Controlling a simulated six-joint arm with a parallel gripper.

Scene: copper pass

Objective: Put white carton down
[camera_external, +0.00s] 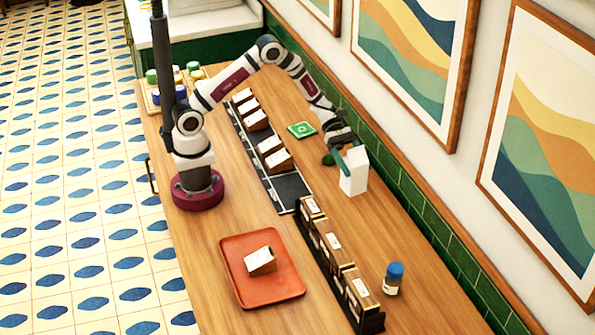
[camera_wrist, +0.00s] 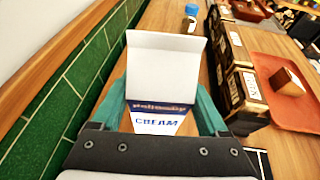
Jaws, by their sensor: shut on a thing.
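The white carton (camera_external: 354,172) stands upright at the wall side of the wooden counter, in the external view. In the wrist view the carton (camera_wrist: 165,70) shows its white top and a blue label reading "CREAM". My gripper (camera_external: 343,157) is shut on the carton, with its teal fingers along two opposite sides. The fingers of my gripper (camera_wrist: 165,113) also show in the wrist view. I cannot tell whether the carton's base touches the counter.
A green square card (camera_external: 302,130) lies behind the carton. A black strip (camera_external: 291,187) with several small boxes runs to its left. A black rack (camera_external: 372,318) of boxes, a blue-lidded jar (camera_external: 393,278) and a red tray (camera_external: 233,270) are nearer the camera. Green wall tiles (camera_external: 411,197) border the right.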

